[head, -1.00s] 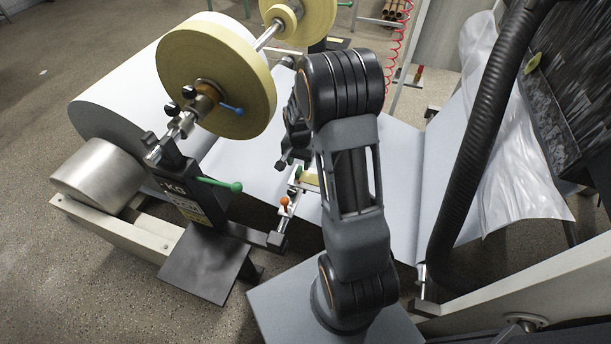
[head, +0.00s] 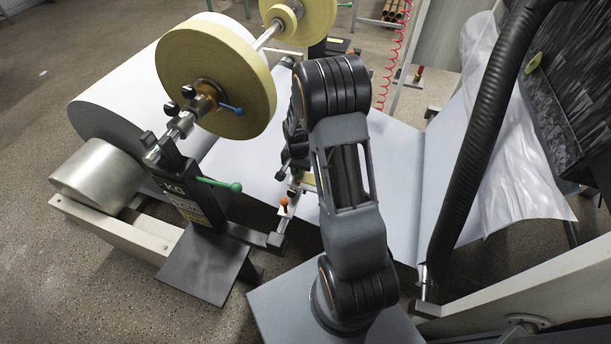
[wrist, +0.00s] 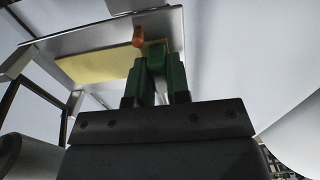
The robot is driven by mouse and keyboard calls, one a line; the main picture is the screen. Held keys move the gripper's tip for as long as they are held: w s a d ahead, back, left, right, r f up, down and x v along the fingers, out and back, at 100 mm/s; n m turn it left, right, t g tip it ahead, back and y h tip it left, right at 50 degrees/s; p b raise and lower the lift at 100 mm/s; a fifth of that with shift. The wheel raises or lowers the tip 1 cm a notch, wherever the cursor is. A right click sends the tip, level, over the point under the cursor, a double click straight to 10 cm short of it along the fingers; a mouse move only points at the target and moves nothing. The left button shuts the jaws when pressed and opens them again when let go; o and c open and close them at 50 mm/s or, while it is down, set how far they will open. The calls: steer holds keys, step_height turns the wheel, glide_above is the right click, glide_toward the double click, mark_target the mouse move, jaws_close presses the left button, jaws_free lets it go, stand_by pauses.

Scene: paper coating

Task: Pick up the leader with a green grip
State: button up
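The leader is a pale yellow strip (wrist: 95,66) lying along a metal holder bar in the wrist view. A small part of the yellow strip (head: 308,180) shows beside my arm in the head view. Its green grip (wrist: 156,48) shows at the fingertips of my gripper (wrist: 160,62) in the wrist view. The dark fingers stand at the grip with a narrow gap between them lower down. Whether they press on it is unclear. In the head view my gripper (head: 285,176) is at the holder, and the green grip is hidden there.
An orange knob (head: 285,202) stands on the holder, close to the fingers, and also in the wrist view (wrist: 138,37). A stand with a green-handled lever (head: 220,185) and yellow rolls (head: 215,80) on a shaft are to the left. White paper (head: 400,150) spreads behind.

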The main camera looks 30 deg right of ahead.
jaws_close()
steer(key=shift+r, duration=0.1)
step_height(320, 180, up, 7)
steer(key=shift+f+p, duration=0.15)
steer(key=shift+p, duration=0.3)
steer(key=s+a+b, duration=0.1)
steer(key=s+a, duration=0.3)
steer(key=s, duration=0.3)
steer(key=s+a+b, duration=0.2)
steer(key=s+a, duration=0.3)
steer(key=s, duration=0.3)
steer(key=shift+s, duration=0.25)
